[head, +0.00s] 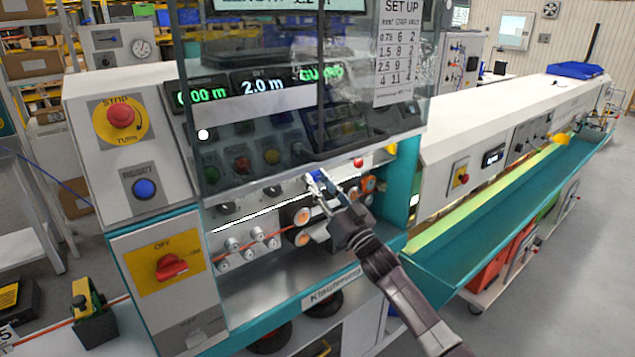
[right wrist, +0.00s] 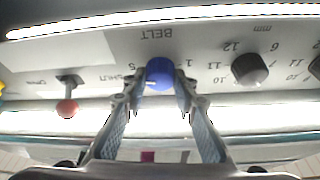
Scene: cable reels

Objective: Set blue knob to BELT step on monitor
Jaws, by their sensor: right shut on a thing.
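The blue knob (right wrist: 159,74) shows in the right wrist view, below an upside-down BELT label, with a pale mark on its face. A 5 and a 1 are printed beside it; which step the mark points at I cannot tell. My right gripper (right wrist: 159,88) is shut on the knob, one finger on each side. In the head view my right gripper (head: 316,183) reaches the panel under the clear guard, and the knob is mostly hidden by the fingers. The monitor (head: 285,4) is cut off at the top edge, its text only partly visible. My left gripper is not in view.
A clear guard (head: 350,110) hangs just above my right gripper. A black knob (right wrist: 249,69) and a red-tipped lever (right wrist: 68,106) flank the blue knob. A SET UP chart (head: 403,50) lists CRIMP and BELT values. Orange-faced rollers (head: 302,217) sit below.

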